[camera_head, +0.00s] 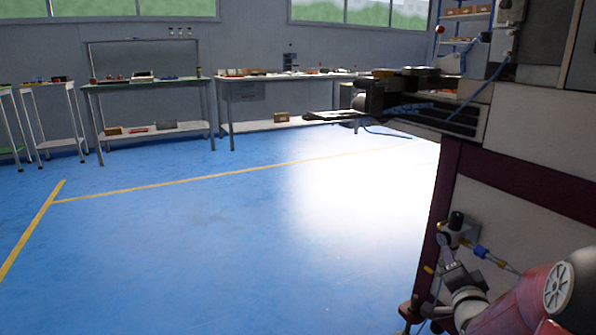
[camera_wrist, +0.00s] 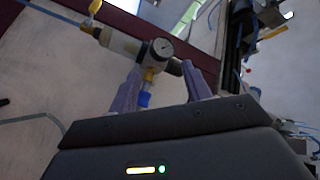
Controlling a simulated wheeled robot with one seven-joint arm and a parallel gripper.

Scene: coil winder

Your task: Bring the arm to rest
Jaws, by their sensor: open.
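My gripper (camera_wrist: 161,68) shows in the wrist view with its two purple-grey fingers apart and nothing held. In the head view my arm reaches in from the lower right, bent low beside the machine. The regulator (camera_head: 459,232) with its black knob sits on the machine's side just above my wrist. My fingertips are hard to make out there.
The coil winder (camera_head: 515,165) fills the right side, its head (camera_head: 385,95) jutting left above the floor. Blue tubing (camera_head: 495,258) runs from the regulator. Workbenches (camera_head: 148,84) line the far wall. The blue floor (camera_head: 210,240) in the middle and left is clear.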

